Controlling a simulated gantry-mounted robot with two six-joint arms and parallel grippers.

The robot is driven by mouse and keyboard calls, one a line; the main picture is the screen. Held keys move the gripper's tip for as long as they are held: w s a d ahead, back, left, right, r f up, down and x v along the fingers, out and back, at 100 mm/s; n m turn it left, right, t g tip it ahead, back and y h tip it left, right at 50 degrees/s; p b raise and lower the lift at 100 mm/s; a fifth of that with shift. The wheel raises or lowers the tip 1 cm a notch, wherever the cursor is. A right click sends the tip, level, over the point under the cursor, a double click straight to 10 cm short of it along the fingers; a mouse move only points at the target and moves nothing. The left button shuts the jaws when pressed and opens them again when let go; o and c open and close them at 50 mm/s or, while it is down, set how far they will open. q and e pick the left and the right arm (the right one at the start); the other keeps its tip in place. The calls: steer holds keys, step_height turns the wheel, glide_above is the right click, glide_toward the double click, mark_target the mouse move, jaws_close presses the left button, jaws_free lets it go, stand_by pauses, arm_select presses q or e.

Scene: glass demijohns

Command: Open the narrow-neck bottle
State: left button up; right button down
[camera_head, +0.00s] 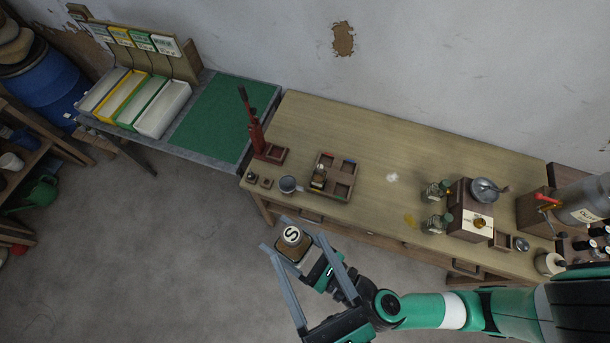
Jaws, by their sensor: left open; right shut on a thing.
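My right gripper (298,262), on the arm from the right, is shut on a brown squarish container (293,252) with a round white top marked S. It holds it over the floor, in front of the table's front edge. Two small glass bottles with dark green tops, one behind (435,190) and one in front (437,223), stand on the right part of the wooden table. I cannot tell which is the narrow-neck bottle. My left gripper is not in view.
A wooden box (462,205) with a metal bowl (485,190) stands right of the glass bottles. Coloured bins (135,97) and a green mat (222,115) lie far left. The table's middle is mostly clear.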

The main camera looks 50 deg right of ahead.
arm_select(q)
steer(key=x, duration=0.7)
steer(key=shift+w+d+r, duration=0.1)
steer(key=shift+w+d, duration=0.05)
steer(key=shift+w, duration=0.2)
jaws_close()
steer(key=shift+r, duration=0.15)
stand_by(0.6)
steer(key=shift+r, duration=1.05)
steer(key=shift+r, duration=1.95)
